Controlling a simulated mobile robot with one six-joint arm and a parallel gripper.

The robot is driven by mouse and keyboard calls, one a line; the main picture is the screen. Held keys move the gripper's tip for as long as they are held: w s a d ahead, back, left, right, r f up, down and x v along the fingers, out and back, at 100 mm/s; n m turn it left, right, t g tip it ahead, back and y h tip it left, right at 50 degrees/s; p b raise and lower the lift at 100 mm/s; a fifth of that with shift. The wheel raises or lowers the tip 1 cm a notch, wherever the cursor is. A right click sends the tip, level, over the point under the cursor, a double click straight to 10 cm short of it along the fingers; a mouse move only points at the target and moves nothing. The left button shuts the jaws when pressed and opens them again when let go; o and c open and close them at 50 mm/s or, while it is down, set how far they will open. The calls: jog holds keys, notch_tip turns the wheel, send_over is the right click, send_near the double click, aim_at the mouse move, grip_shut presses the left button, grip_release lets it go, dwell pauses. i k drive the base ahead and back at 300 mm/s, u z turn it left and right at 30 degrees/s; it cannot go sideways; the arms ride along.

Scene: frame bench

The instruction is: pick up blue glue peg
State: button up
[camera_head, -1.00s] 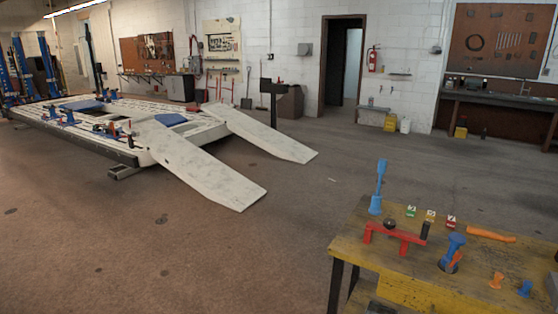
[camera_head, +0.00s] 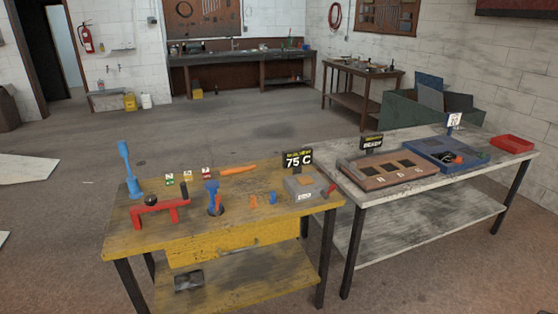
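A small blue peg (camera_head: 272,198), which looks like the blue glue peg, stands on the yellow workbench (camera_head: 220,240) towards its right side. A small orange peg (camera_head: 253,201) stands just left of it. A grey box (camera_head: 308,187) with a "75 C" sign (camera_head: 298,160) is close to its right. My gripper is not in view.
The yellow bench also holds a tall blue tool (camera_head: 129,168), a red bar stand (camera_head: 160,208), a blue-and-orange tool (camera_head: 213,198), small numbered tags and an orange handle (camera_head: 239,169). A grey table (camera_head: 380,205) with a brown board (camera_head: 392,168), blue tray (camera_head: 445,153) and red bin (camera_head: 512,143) adjoins on the right.

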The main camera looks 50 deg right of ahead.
aim_at(273, 201)
jog(key=z, duration=4.2)
jog(key=i, duration=0.1)
jog(key=u, duration=2.75)
